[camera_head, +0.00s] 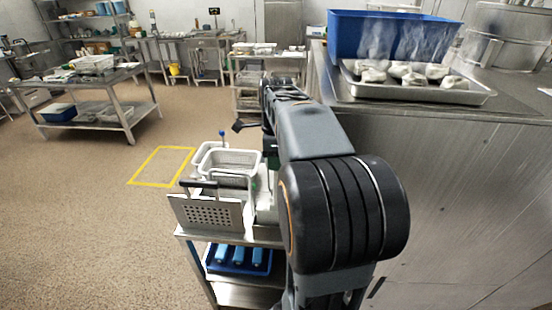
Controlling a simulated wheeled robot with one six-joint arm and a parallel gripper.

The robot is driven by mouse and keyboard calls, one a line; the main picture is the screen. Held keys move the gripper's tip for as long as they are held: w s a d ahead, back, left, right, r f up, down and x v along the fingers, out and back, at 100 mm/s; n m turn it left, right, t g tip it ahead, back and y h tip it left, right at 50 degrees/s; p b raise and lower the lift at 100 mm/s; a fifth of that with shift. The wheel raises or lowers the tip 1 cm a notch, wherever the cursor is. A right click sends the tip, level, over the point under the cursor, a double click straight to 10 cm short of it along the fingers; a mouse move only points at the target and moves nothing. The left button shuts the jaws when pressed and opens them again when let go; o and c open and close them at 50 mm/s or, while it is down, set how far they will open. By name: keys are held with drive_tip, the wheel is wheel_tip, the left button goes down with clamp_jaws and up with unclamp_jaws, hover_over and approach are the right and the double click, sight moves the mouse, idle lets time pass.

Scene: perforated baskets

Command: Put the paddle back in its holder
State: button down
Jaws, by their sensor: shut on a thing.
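My arm reaches away from me over the right side of a metal cart (262,233). My gripper, at the far end, is mostly hidden behind my own arm links. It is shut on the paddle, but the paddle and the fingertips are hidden. A thin upright rod with a blue top (222,133) stands at the back of the cart, left of my arm; I cannot tell what it belongs to. No holder can be clearly made out; a pale upright part (266,207) shows beside my arm, partly covered by it.
White perforated baskets (232,158) and a perforated metal panel (208,214) stand on the cart. A blue tray (238,259) is on its lower shelf. A steel counter (440,112) with a food tray (418,93) and blue bin (390,35) stands right.

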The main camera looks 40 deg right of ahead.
drive_tip(key=c, duration=0.9)
unclamp_jaws()
drive_tip(key=shift+o, duration=0.2)
wheel_tip(320, 180, up, 14)
drive_tip(key=p, duration=0.1)
drive_tip(key=shift+f, duration=0.1)
